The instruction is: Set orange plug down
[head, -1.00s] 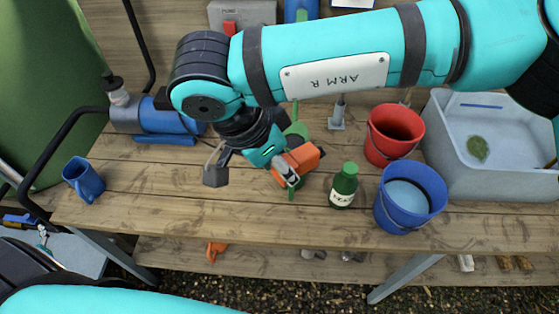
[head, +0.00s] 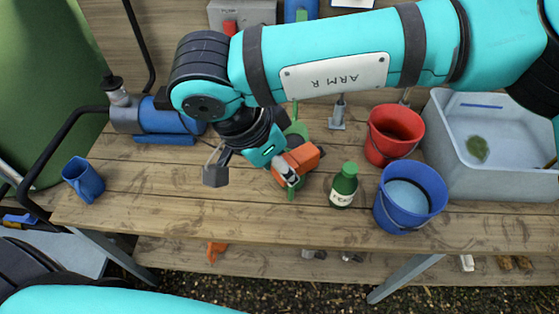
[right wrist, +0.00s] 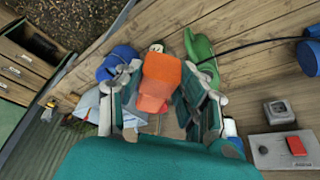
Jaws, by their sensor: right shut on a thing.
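The orange plug (head: 305,156) is a blocky orange piece over the wooden bench, left of the green bottle. My right gripper (head: 285,165) is around it, pointing down. In the right wrist view the plug (right wrist: 162,80) sits between the two fingers of my right gripper (right wrist: 160,105), which is shut on it. The plug's underside is hidden, so I cannot tell whether it touches the bench. My left gripper is not in view; only part of my left arm shows at the bottom left.
A green item (head: 297,128) lies close behind the plug. A labelled green bottle (head: 343,188), a blue bucket (head: 437,180), a red bucket (head: 373,150) and a grey tub (head: 500,185) stand to the right. A blue mug (head: 84,180) is far left. The bench (head: 190,205) is bare at front left.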

